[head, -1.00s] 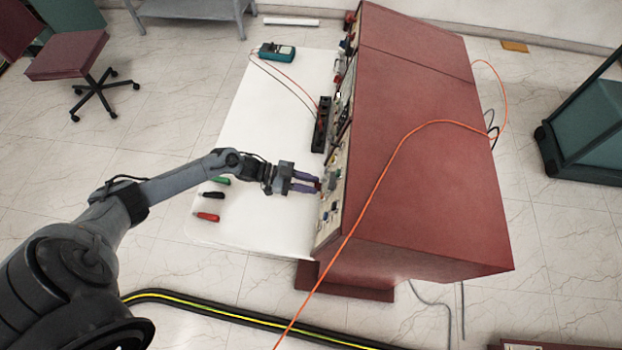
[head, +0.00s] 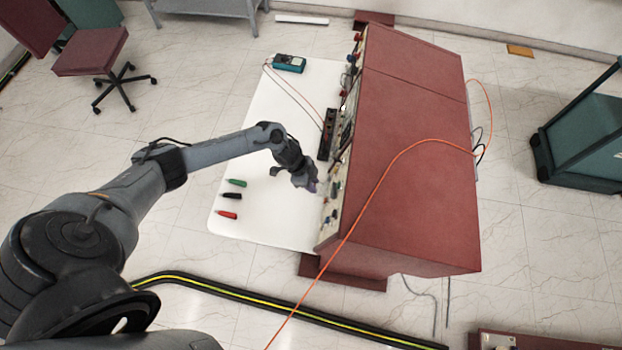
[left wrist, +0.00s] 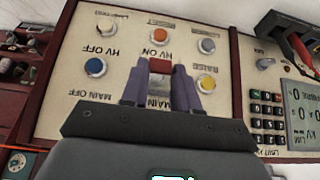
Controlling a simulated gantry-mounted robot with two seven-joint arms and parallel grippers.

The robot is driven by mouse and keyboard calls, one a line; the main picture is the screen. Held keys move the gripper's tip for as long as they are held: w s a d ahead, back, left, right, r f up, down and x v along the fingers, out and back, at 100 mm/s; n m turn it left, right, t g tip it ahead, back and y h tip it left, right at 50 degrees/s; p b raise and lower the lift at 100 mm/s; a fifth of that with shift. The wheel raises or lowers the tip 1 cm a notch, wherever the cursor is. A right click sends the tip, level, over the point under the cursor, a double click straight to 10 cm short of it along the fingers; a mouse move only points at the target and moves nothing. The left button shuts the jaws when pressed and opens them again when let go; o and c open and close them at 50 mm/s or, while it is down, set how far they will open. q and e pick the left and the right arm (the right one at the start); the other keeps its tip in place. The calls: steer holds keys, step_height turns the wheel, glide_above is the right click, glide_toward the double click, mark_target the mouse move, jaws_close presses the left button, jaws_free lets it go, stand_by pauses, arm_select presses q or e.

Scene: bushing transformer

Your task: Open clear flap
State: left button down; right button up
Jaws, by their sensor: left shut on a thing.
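The control panel (left wrist: 105,30) is the front face of the red cabinet (head: 410,160); the wrist view shows it upside down. A red switch (left wrist: 160,66) sits at its middle, among round blue, white, orange and yellow buttons. My left gripper (head: 312,186) is at the panel's near end, its wrist higher than its fingers. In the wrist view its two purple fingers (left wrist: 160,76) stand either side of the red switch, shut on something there. The clear flap is see-through and hard to make out between the fingertips; its exact angle is hidden. My right gripper is not in view.
A white table (head: 270,215) runs along the panel, with green, black and red probes (head: 229,197) at its near left. A teal meter (head: 289,63) stands at its far end. An orange cable (head: 400,155) drapes over the cabinet. A keypad (left wrist: 266,115) is beside the switch panel.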

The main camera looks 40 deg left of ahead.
mark_target(318, 188)
arm_select(q)
steer(key=shift+w+d+r+g+y+p, duration=0.25)
steer(key=shift+r+g+y+p, duration=0.15)
steer(key=shift+r+y+p, duration=0.2)
steer(key=shift+w+d+r+g+y+p, duration=0.1)
steer(key=shift+d+r+g+y+p, duration=0.15)
steer(key=shift+r+g+y+p, duration=0.25)
steer(key=shift+w+d+r+g+y+p, duration=0.2)
steer(key=shift+g+y+p, duration=0.2)
steer(key=shift+y, duration=0.2)
steer(key=shift+w+d+r+g+y+p, duration=0.15)
steer(key=shift+g+y+p, duration=0.2)
steer(key=shift+y, duration=0.25)
steer(key=shift+s, duration=0.1)
steer(key=c, duration=0.8)
jaws_free()
steer(key=shift+c, duration=0.2)
step_height(318, 188, up, 11)
steer(key=d+p, duration=0.1)
steer(key=p, duration=0.2)
steer(key=shift+w+f+p, duration=0.15)
steer(key=shift+w+p, duration=0.2)
steer(key=shift+p, duration=0.05)
